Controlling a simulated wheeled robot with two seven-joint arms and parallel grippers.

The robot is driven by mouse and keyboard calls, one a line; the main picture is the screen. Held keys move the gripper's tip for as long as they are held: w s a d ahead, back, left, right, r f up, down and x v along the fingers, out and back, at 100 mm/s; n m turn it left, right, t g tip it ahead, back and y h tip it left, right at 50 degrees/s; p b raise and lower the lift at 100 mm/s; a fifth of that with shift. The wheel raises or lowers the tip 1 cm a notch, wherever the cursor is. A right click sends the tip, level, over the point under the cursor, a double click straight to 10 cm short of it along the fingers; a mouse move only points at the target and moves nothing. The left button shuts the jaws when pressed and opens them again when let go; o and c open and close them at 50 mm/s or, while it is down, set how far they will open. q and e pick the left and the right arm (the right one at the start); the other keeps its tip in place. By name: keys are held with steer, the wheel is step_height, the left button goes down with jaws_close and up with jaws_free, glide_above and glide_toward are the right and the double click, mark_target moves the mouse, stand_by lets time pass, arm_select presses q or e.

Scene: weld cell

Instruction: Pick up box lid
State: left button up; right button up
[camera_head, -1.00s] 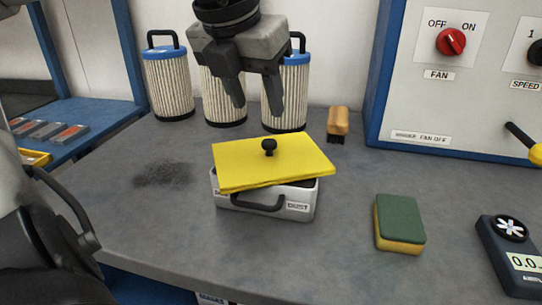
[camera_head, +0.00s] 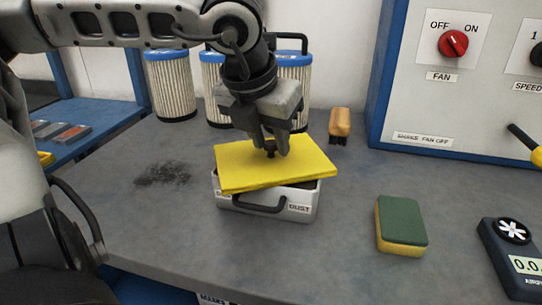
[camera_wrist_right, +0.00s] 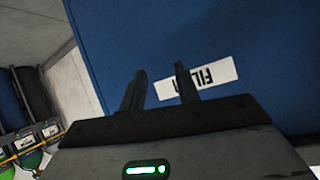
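The yellow box lid (camera_head: 240,168) lies askew on a light grey metal box (camera_head: 300,200) with a dark front handle and a "DUST" label. A dark gap shows under the lid's right side. My left gripper (camera_head: 271,153) is over the lid, pointing down, with its fingertips on either side of the lid's black knob, which they partly hide. The fingers look apart, and contact with the knob is not clear. My right gripper (camera_wrist_right: 160,90) shows in the right wrist view, open and empty, before a blue panel with an upside-down label.
Several pleated filters (camera_head: 170,85) stand behind the box, with a wooden-handled brush (camera_head: 340,122) to their right. A green and yellow sponge (camera_head: 401,225) and a meter (camera_head: 515,255) lie at right. Dark dust (camera_head: 163,174) marks the bench at left. A control panel (camera_head: 455,90) stands at back right.

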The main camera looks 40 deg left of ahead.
arm_select(q)
jaws_close()
steer(key=shift+r, duration=0.1)
